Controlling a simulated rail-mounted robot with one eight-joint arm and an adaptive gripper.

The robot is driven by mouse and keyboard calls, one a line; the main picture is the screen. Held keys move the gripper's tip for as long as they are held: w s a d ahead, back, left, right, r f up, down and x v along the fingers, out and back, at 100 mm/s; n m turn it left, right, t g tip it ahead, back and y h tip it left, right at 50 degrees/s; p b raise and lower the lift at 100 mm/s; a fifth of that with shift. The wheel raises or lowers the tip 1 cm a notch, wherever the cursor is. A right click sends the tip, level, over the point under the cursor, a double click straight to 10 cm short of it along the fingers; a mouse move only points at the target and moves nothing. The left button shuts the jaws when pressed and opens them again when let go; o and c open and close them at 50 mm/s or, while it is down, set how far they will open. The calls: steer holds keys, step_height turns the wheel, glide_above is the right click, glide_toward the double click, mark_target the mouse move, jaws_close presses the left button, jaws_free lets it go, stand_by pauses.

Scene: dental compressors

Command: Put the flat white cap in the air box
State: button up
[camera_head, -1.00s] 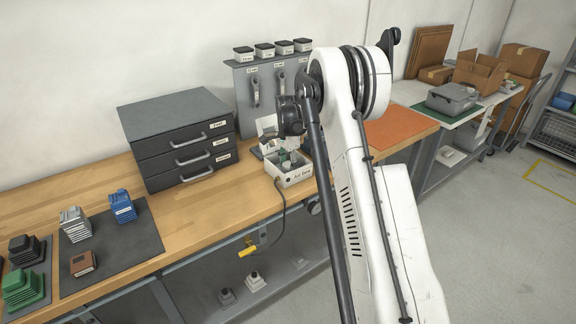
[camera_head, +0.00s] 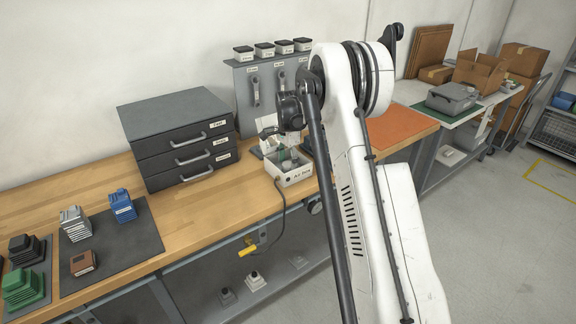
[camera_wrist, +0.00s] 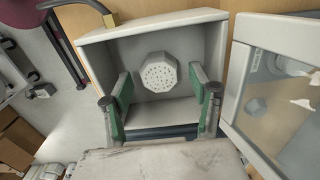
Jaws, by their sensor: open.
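The air box (camera_head: 296,178) is a white open-topped box on the wooden bench, labelled on its front. In the wrist view the open air box (camera_wrist: 209,50) fills the middle. A pale, flat, many-sided cap with small holes (camera_wrist: 159,72) lies on its floor, apart from the walls; it looks like the flat white cap. My gripper (camera_wrist: 161,84) is open over the box, its green-padded fingers either side of the cap with clear gaps. In the head view my gripper (camera_head: 288,150) is at the box, partly hidden by my arm.
A lid with a clear window (camera_wrist: 285,85) stands open beside the box; a small pale many-sided shape shows through it. A grey drawer unit (camera_head: 180,140) stands left of the box. A cable with a yellow end (camera_head: 248,250) hangs off the bench front.

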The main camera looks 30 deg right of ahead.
mark_target(288, 164)
step_height(288, 164, up, 10)
steer(key=r, duration=0.1)
steer(key=s+a+r+n+t, duration=0.2)
steer(key=s+a+r+n, duration=0.2)
steer(key=s+a+r, duration=0.5)
steer(key=s+a+r+n+t, duration=0.1)
steer(key=s+a+r+n, duration=0.15)
steer(key=s, duration=0.45)
steer(key=s+a+r+n+t, duration=0.1)
steer(key=s+a+n, duration=0.25)
steer(key=s, duration=0.45)
steer(key=s+a+r+n+t, duration=0.1)
steer(key=s+a+r+n, duration=0.1)
steer(key=s+a, duration=0.35)
steer(key=s+a+f+n+t, duration=0.2)
steer(key=s+f+n, duration=0.2)
steer(key=s, duration=0.8)
steer(key=shift+s+f+n, duration=0.3)
steer(key=shift+s+f, duration=0.1)
steer(key=shift+f, duration=0.25)
steer(key=shift+a, duration=0.1)
steer(key=shift+f+b, duration=0.2)
steer(key=shift+b, duration=0.1)
steer(key=shift+c, duration=0.4)
